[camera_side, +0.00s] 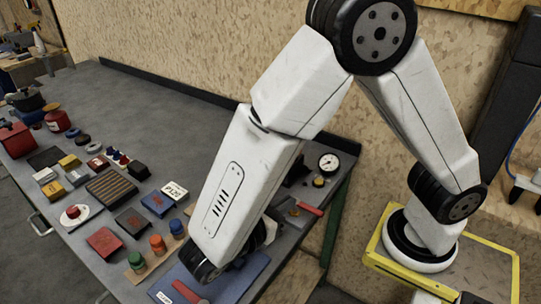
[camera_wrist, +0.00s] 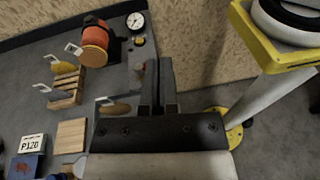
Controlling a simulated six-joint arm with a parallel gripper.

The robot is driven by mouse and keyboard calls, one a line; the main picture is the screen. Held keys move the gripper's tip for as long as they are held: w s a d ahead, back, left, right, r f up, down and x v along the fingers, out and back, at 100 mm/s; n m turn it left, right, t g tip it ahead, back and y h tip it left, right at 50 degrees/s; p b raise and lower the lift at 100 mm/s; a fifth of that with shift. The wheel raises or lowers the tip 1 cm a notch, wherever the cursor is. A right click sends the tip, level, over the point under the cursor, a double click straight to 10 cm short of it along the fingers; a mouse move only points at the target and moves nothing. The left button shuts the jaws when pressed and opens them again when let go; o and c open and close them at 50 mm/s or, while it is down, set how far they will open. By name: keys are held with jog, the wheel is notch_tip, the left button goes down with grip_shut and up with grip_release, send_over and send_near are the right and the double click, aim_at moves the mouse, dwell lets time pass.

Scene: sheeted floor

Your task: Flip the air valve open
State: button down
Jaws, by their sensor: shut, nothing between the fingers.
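In the side view a red lever (camera_side: 308,207) lies on a small plate near a round gauge. Another red lever (camera_side: 185,292) lies on a blue plate (camera_side: 238,278) at the bottom edge. I cannot tell which of them is the air valve. My gripper (camera_wrist: 156,72) shows in the wrist view with its dark fingers together and nothing between them. In the side view my arm hides the fingers. In the wrist view no red lever is clear; the fingers point over the bench's edge near the wall.
The gauge (camera_wrist: 136,20) stands by an orange reel (camera_wrist: 95,45) in the wrist view. A wooden block (camera_wrist: 71,136) and a P120 box (camera_wrist: 32,143) lie at left. A yellow-edged stand (camera_side: 490,262) is on the right. The bench's back left (camera_side: 130,92) is clear.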

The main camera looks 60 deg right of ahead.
aim_at(313, 214)
jog(key=f, duration=0.5)
jog(key=a+f+n+t+h, duration=0.1)
jog(key=f, duration=0.4)
jog(key=a+f+t+h, duration=0.1)
jog(key=f, duration=0.5)
jog(key=shift+a+f+n, duration=0.1)
jog(key=shift+a+n, duration=0.15)
jog(key=shift+n, duration=0.05)
jog(key=shift+d, duration=0.1)
jog(key=d, duration=1.4)
